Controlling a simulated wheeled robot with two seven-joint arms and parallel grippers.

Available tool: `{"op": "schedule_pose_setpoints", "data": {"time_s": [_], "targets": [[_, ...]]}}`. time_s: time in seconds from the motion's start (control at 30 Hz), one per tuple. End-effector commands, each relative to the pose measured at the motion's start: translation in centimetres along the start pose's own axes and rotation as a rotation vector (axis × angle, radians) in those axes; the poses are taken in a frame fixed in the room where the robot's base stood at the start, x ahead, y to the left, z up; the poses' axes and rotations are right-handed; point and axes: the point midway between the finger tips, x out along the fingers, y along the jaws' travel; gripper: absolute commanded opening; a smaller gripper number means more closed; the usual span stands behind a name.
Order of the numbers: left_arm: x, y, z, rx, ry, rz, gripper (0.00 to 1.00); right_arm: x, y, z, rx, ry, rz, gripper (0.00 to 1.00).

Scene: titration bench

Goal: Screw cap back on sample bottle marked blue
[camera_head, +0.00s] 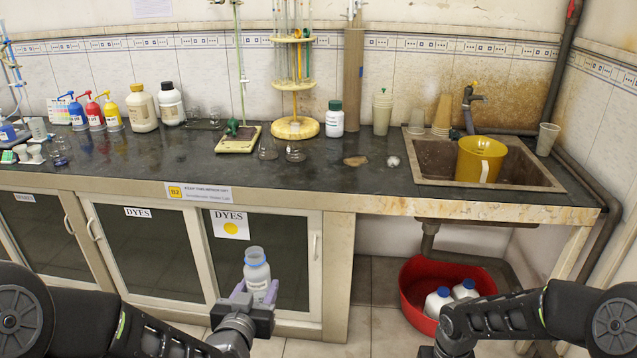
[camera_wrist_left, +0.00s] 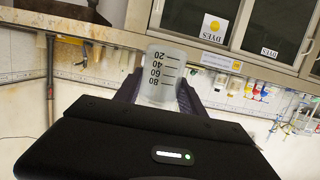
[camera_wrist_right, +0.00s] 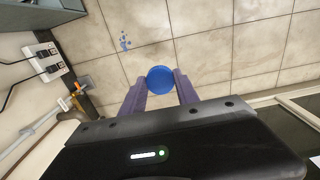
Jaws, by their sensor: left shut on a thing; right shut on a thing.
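The sample bottle (camera_head: 257,278) is white with a bluish open neck and no cap on it. My left gripper (camera_head: 256,292) is shut around its body and holds it upright in front of the cabinet, below the bench edge. In the left wrist view the bottle (camera_wrist_left: 163,72) shows black graduation marks between the fingers. A round blue cap (camera_wrist_right: 160,80) is between the fingertips of my right gripper (camera_wrist_right: 160,90), which is shut on it. The right gripper's fingers and the cap are below the edge of the head view. Bottle and cap are apart.
The dark bench top (camera_head: 340,172) carries several bottles, a burette stand (camera_head: 238,139) and a round glassware rack (camera_head: 294,128). A sink with a yellow bucket (camera_head: 480,160) is at right. A red tub (camera_head: 415,285) with white bottles is on the floor below.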

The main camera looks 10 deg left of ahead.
Motion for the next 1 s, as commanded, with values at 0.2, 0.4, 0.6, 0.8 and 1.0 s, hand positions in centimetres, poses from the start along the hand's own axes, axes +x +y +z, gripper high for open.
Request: {"op": "schedule_pose_setpoints", "data": {"time_s": [0.2, 0.4, 0.6, 0.8, 1.0], "targets": [[0.0, 0.0, -0.1, 0.025, -0.012, -0.005, 0.0, 0.0, 0.0, 0.0, 0.0, 0.0, 0.0, 0.0], [0.3, 0.8, 2.5, 0.129, -0.076, -0.02, 0.0, 0.0, 0.0, 0.0, 0.0, 0.0, 0.0, 0.0], [2.3, 2.0, 8.1, 0.265, -0.149, -0.042, 0.0, 0.0, 0.0, 0.0, 0.0, 0.0, 0.0, 0.0], [5.4, 3.0, 14.8, 0.431, -0.215, -0.025, 0.0, 0.0, 0.0, 0.0, 0.0, 0.0, 0.0, 0.0], [7.9, 3.9, 20.1, 0.597, -0.247, 0.04, 0.0, 0.0, 0.0, 0.0, 0.0, 0.0, 0.0, 0.0]]}}
